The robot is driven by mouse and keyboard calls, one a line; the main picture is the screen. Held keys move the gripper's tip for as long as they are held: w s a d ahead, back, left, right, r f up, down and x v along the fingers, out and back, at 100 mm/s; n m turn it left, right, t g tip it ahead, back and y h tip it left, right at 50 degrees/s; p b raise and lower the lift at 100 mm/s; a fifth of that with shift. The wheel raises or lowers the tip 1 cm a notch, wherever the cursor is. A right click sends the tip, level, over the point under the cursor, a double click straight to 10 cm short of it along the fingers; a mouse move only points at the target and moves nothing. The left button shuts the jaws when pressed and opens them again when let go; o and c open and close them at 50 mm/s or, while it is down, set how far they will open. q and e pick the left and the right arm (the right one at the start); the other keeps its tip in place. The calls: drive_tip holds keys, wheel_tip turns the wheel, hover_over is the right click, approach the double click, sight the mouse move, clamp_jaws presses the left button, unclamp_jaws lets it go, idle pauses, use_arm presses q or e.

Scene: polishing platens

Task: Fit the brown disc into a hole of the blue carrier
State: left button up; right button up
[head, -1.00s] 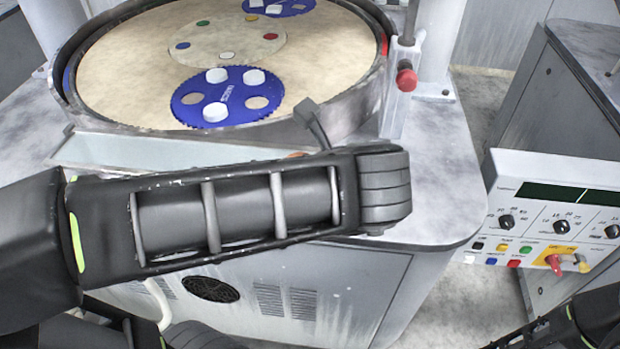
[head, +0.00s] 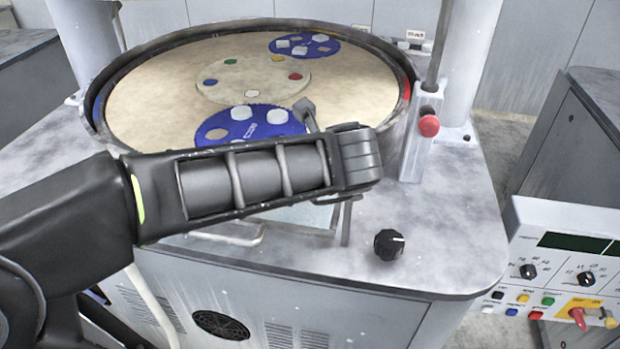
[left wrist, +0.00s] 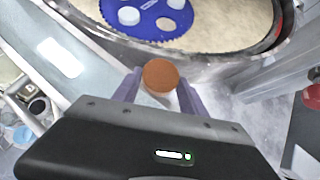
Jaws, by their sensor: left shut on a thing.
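The brown disc (left wrist: 160,75) is between the fingertips of my left gripper (left wrist: 159,82), which is shut on it. In the left wrist view they are outside the platen rim, short of the near blue carrier (left wrist: 147,31). That carrier also shows in the head view (head: 287,129), lying on the platen and partly hidden behind my left arm. White discs (head: 278,116) sit in some of its holes, and one visible hole (head: 217,134) shows the tan platen. My left fingers and the brown disc are hidden in the head view. My right gripper is not in view.
A raised rim (head: 392,125) surrounds the tan platen (head: 150,95). A second blue carrier (head: 321,48) lies at the far side, beyond a cream centre plate (head: 262,88). A post with a red button (head: 429,126) stands right of the rim. A black knob (head: 389,245) sits in front.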

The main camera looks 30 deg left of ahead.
use_arm(q)
drive_tip(key=w+a+p, duration=0.1)
drive_tip(key=w+a, duration=0.3)
drive_tip(key=w+a+p, duration=0.1)
drive_tip(key=w+a, duration=0.3)
drive_tip(key=a, duration=0.1)
drive_tip(key=w+a+p, duration=0.2)
drive_tip(key=w+a, duration=0.2)
drive_tip(key=shift+w+a+r, duration=0.1)
drive_tip(key=shift+w+a, duration=0.05)
drive_tip(key=shift+a, duration=0.1)
drive_tip(key=f+b, duration=0.1)
drive_tip(key=w+a+f+b, duration=0.1)
drive_tip(key=f, duration=0.1)
drive_tip(key=w+a+f+b, duration=0.1)
drive_tip(key=f, duration=0.1)
drive_tip(key=shift+a, duration=0.1)
drive_tip(key=shift+f+b, duration=0.65)
drive_tip(key=shift+f, duration=0.2)
drive_tip(key=shift+f, duration=0.25)
drive_tip(key=o, duration=1.5)
drive_tip(key=shift+f, duration=0.15)
drive_tip(key=shift+c, duration=0.2)
drive_tip(key=b+v, duration=0.1)
drive_tip(key=v, duration=0.7)
drive_tip(key=shift+w, duration=0.1)
